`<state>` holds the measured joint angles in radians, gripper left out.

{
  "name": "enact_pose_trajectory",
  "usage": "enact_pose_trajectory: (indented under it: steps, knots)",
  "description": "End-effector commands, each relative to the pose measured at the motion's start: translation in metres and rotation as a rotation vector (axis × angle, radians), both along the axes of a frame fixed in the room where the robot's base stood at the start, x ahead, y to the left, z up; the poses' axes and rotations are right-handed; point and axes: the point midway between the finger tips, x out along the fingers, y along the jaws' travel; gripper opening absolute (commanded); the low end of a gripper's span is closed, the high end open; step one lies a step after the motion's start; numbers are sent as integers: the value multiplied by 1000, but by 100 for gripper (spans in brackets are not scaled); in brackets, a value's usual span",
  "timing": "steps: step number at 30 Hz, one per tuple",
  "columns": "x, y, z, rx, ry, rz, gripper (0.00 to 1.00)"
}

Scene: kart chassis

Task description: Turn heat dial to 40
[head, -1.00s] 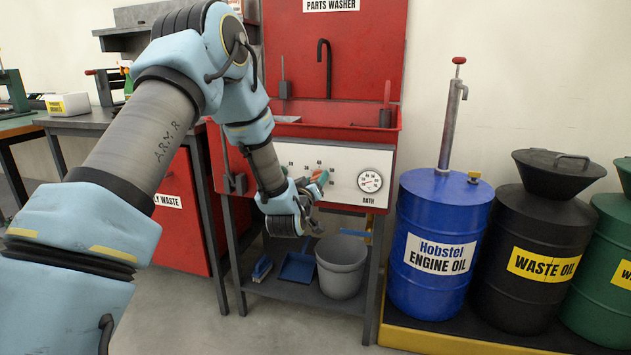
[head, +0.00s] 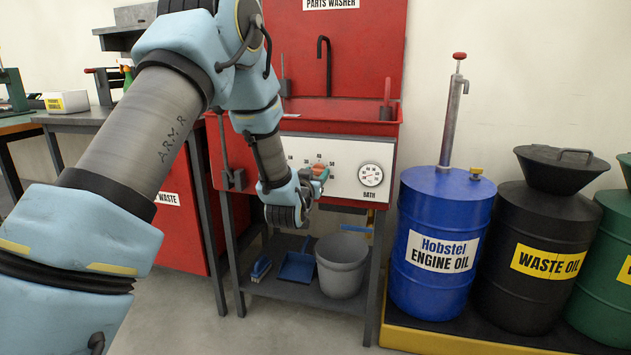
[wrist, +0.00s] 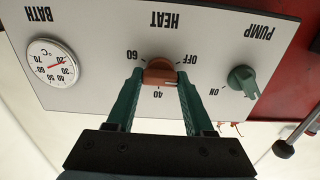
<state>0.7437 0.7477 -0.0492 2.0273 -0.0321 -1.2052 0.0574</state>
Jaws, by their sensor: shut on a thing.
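The heat dial is an orange-red knob (wrist: 160,72) on the white control panel (wrist: 95,50), under the word HEAT, which appears upside down in the wrist view. The marks 60, 40 and OFF show around it; I cannot tell exactly which one its pointer faces. My gripper (wrist: 159,78) is shut on the knob, with one green finger at each side. In the head view, the knob (head: 320,172) shows at the tip of my gripper (head: 312,183), which partly hides the panel.
A green pump knob (wrist: 243,80) and a round bath thermometer (wrist: 53,63) sit on either side of the heat dial. Below the red parts washer (head: 335,110), a grey bucket (head: 341,268) stands on a shelf. A blue oil drum (head: 440,245) stands to the right.

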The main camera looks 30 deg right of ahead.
Motion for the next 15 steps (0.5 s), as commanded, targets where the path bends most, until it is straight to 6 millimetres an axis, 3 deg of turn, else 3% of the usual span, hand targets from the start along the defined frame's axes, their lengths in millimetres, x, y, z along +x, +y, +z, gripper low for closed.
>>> enact_pose_trajectory:
  steps: [15]
  knots:
    - [-1,-1,-3,360,-337,-1,0]
